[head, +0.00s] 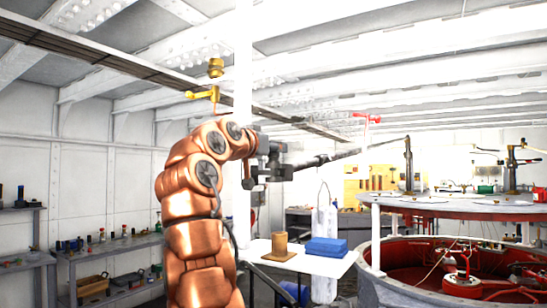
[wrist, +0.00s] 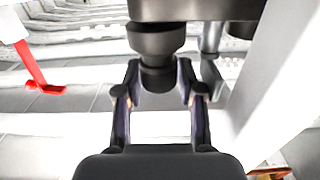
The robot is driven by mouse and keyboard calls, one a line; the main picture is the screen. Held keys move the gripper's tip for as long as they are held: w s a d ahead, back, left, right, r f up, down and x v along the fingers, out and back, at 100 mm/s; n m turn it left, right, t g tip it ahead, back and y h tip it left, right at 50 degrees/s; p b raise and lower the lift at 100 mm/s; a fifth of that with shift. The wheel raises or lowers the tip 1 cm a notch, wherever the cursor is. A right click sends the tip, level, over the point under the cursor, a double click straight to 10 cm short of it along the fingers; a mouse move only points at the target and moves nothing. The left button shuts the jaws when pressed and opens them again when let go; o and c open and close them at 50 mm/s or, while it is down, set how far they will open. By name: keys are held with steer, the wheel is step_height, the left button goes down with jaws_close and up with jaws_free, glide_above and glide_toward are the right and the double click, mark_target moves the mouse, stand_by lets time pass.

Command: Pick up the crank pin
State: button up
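I cannot identify the crank pin for certain. In the wrist view a dark stepped cylinder (wrist: 157,42) hangs below a dark block at the top, and its narrow lower end shows between my fingertips. My gripper (wrist: 159,85) has its two fingers apart, one on each side of that end; contact is not clear. In the head view my gripper (head: 277,168) is raised beside a white post, left of a dark rod (head: 330,158). A brown upright cylinder on a base (head: 279,246) and a blue block (head: 327,246) sit on a white table (head: 308,263) below.
A round machine with a red interior (head: 450,270) stands at the right. Shelves with small items (head: 115,245) line the left wall. A white post (head: 243,60) rises close to my arm. A red lever (wrist: 38,85) shows at the wrist view's left.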

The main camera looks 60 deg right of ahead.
steer(key=shift+c, duration=0.3)
jaws_close()
step_height(320, 180, up, 7)
steer(key=p, duration=0.7)
steer(key=shift+r, duration=0.2)
steer(key=a+b, duration=0.4)
steer(key=a, duration=1.4)
steer(key=shift+s+f, duration=0.2)
steer(key=shift+s, duration=0.25)
